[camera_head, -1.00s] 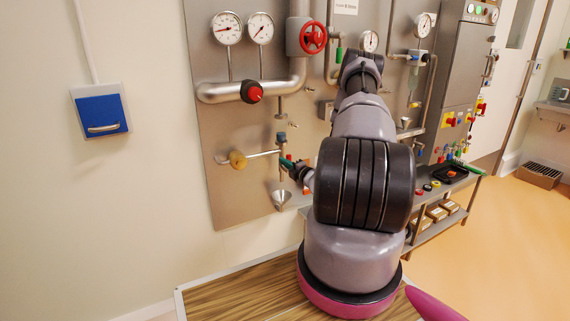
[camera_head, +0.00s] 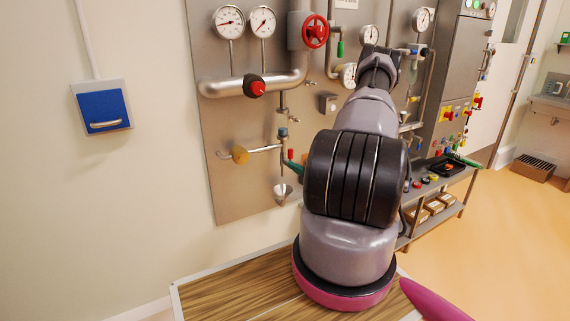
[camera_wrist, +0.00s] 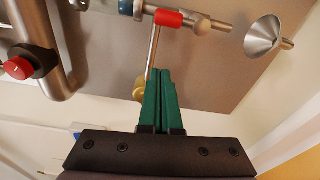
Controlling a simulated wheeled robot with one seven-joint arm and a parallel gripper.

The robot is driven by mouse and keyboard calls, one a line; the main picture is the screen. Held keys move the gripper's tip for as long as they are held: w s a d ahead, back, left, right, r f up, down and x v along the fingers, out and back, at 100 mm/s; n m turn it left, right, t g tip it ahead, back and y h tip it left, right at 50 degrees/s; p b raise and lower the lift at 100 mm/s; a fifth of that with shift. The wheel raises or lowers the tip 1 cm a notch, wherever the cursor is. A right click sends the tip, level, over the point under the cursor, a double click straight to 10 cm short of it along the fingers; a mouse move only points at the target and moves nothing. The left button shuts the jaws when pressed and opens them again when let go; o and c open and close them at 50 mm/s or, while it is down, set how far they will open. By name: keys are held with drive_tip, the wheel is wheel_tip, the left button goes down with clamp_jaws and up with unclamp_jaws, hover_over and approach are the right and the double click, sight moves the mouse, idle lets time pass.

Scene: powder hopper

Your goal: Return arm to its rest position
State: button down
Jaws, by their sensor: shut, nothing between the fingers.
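My gripper (camera_wrist: 160,72) shows in the wrist view with its two green fingers shut together and nothing between them. It points at the steel panel (camera_wrist: 215,75), with a thin rod and a yellow knob (camera_wrist: 139,88) beyond the fingertips. In the head view my arm blocks most of the gripper; only a bit of green finger (camera_head: 294,168) shows at the arm's left edge, near a small red handle (camera_head: 291,154). That red handle lies above the fingertips in the wrist view (camera_wrist: 169,18). The arm is bent, its links standing in front of the panel.
A steel funnel (camera_head: 282,193) hangs low on the panel, below a yellow knob (camera_head: 240,155) on a side pipe. A red handwheel (camera_head: 315,31), gauges (camera_head: 229,22) and a thick pipe sit above. A shelf (camera_head: 432,213) stands right. Floor at right (camera_head: 500,260) is clear.

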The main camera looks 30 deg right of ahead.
drive_tip(key=a+r+n+g+y, duration=0.4)
drive_tip(key=a+r+n+y, duration=0.75)
drive_tip(key=r, duration=0.45)
drive_tip(key=s+a+r+n+g, duration=0.7)
drive_tip(key=a+r+n+g, duration=0.2)
drive_tip(key=a+n, duration=0.4)
drive_tip(key=s+a+r+n+g+h, duration=0.3)
drive_tip(key=s+r+n+h, duration=0.35)
drive_tip(key=s+n, duration=0.45)
drive_tip(key=s+d+r+n+t+h, duration=0.4)
drive_tip(key=s+r+n, duration=0.4)
drive_tip(key=n, duration=0.3)
drive_tip(key=shift+d+r+n+t+h, duration=0.25)
drive_tip(key=shift+r+n+t+h, duration=0.1)
drive_tip(key=shift+r+t+h, duration=0.4)
